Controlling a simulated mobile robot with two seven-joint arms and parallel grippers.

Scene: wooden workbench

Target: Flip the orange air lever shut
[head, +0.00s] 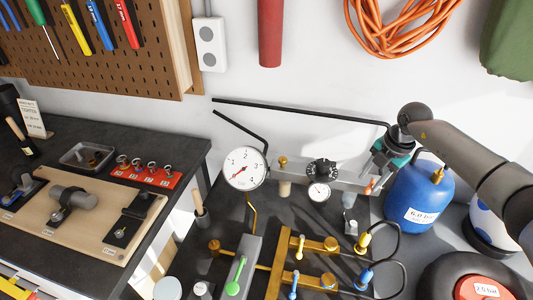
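The orange air lever (369,186) is a small orange piece at the right end of the grey metal manifold bar, which runs along the back of the dark bench. My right gripper (377,174), with teal parts by its wrist, reaches in from the right and is close above the lever. I cannot tell whether it touches the lever. Its fingers are small and partly hidden, so their opening does not show. My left gripper is not in view.
A blue tank (419,196) is close right of my gripper. Brass pipes with a green lever (236,276) and hoses fill the front.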

